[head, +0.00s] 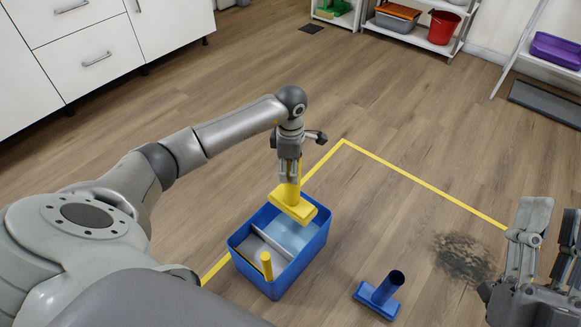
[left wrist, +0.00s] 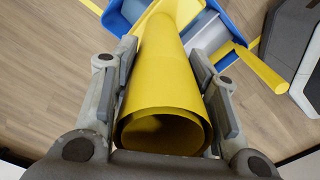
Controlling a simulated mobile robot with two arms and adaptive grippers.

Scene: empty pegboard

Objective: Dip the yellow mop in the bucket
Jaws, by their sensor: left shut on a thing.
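My left gripper (head: 289,172) is shut on the handle of the yellow mop (head: 292,205). The mop hangs upright, its flat yellow head low over the far part of the blue bucket (head: 301,252). I cannot tell whether the head is inside the rim or just above it. In the left wrist view the hollow yellow handle (left wrist: 165,90) sits between the two fingers, with part of the blue bucket (left wrist: 118,18) beyond it. My right gripper (head: 550,240) is at the right edge, its fingers apart and nothing seen between them.
The bucket holds a grey divider and a short yellow post (head: 266,265). A blue mop (head: 379,293) stands on the floor right of it. A dark stain (head: 462,257) lies near my right gripper. Yellow tape (head: 420,182) marks the floor. White cabinets (head: 85,45) and shelves are farther back.

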